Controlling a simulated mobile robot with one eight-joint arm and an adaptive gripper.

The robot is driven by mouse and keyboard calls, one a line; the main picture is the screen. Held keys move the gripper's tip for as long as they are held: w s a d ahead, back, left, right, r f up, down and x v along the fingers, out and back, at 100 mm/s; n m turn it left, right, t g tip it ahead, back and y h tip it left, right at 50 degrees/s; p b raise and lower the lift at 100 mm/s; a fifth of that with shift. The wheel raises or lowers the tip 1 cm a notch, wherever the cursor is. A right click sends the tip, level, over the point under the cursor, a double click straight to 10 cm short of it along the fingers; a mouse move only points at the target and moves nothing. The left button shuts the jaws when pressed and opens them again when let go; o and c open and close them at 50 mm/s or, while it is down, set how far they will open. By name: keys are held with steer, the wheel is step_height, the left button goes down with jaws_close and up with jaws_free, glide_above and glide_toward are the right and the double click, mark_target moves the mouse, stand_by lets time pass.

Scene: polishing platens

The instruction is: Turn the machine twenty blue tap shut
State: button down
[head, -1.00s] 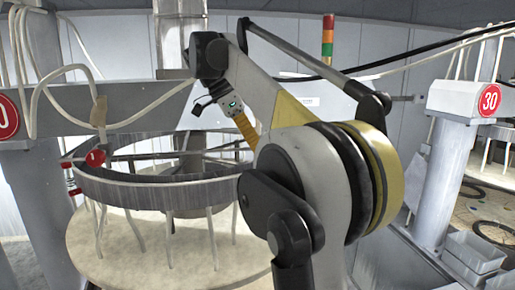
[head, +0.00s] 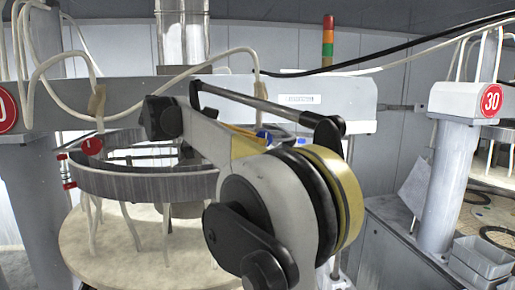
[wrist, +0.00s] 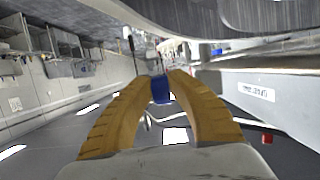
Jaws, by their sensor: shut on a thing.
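In the wrist view my gripper (wrist: 162,78) has its two tan ridged fingers closed on a small blue tap (wrist: 161,91), which sits between the fingertips. In the head view a bit of blue (head: 264,136) shows just beyond my arm, by the beam. There my fingers are mostly hidden behind my arm, with only a yellow-orange strip showing. How far the tap is turned cannot be made out. A red number disc (head: 5,110) is cut off at the left edge, with only a 0 readable.
A grey beam (head: 300,92) with hoses spans behind my arm. A ring (head: 130,184) with a red knob (head: 92,146) stands above the round pale platen (head: 85,245) at left. A column at right bears a red 30 sign (head: 490,100), with grey bins (head: 480,262) below.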

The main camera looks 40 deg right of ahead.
stand_by(0.4)
steer(key=c, duration=1.3)
jaws_free()
steer(key=shift+d, duration=0.1)
steer(key=shift+o, duration=0.2)
steer(key=shift+r, duration=0.1)
step_height(320, 180, up, 10)
steer(key=shift+f, duration=0.1)
steer(key=shift+s, duration=0.1)
